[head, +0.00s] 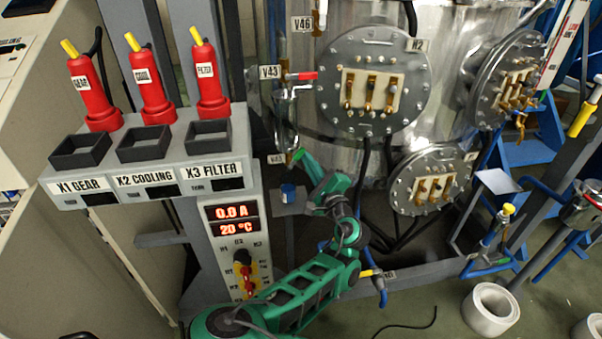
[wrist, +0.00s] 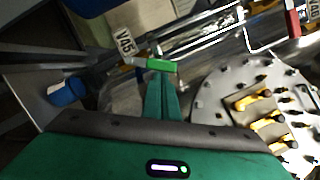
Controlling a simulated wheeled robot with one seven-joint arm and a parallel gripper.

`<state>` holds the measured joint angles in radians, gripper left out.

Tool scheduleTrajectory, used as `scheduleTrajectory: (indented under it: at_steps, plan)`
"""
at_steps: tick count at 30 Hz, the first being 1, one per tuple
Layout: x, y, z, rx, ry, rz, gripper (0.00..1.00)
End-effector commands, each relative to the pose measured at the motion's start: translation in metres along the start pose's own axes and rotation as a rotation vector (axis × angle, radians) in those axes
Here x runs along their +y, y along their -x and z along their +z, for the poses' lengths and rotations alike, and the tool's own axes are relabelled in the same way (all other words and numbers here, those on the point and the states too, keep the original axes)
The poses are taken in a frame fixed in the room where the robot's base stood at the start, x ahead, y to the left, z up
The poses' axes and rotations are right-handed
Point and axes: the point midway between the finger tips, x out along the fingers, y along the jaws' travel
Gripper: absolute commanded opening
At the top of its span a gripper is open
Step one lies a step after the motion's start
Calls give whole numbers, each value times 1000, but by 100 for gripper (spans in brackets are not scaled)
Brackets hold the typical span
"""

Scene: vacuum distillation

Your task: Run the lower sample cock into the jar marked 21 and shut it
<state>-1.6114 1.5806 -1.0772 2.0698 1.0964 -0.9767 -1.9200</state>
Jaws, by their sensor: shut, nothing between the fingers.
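The lower sample cock, with a tag that reads V45 (wrist: 125,42), has a bright green lever (wrist: 160,65). The lever also shows in the head view (head: 298,155). My gripper (wrist: 161,76) is shut and empty, its fingertips right at the lever; I cannot tell whether they touch it. In the head view my gripper (head: 307,164) reaches up to the cock from the lower right. A blue-capped jar (head: 288,190) stands on a small grey shelf below the cock; the jar also shows at the left of the wrist view (wrist: 66,92). Its marking is not readable, and no flow is visible.
Above is the V43 cock with a red lever (head: 302,76). A round bolted flange (head: 375,125) and a lower one (head: 402,190) are close on the right. The control panel (head: 232,228) stands on the left. White rolls (head: 490,308) lie on the floor.

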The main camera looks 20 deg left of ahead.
Motion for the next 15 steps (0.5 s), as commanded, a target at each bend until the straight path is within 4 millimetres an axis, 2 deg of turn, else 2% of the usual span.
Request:
scheduleTrajectory:
  at_steps: [6,15]
  plan:
    - [-9,1,-7,12,-3,-9,0]
    - [-12,2,-9,16,-2,-12,0]
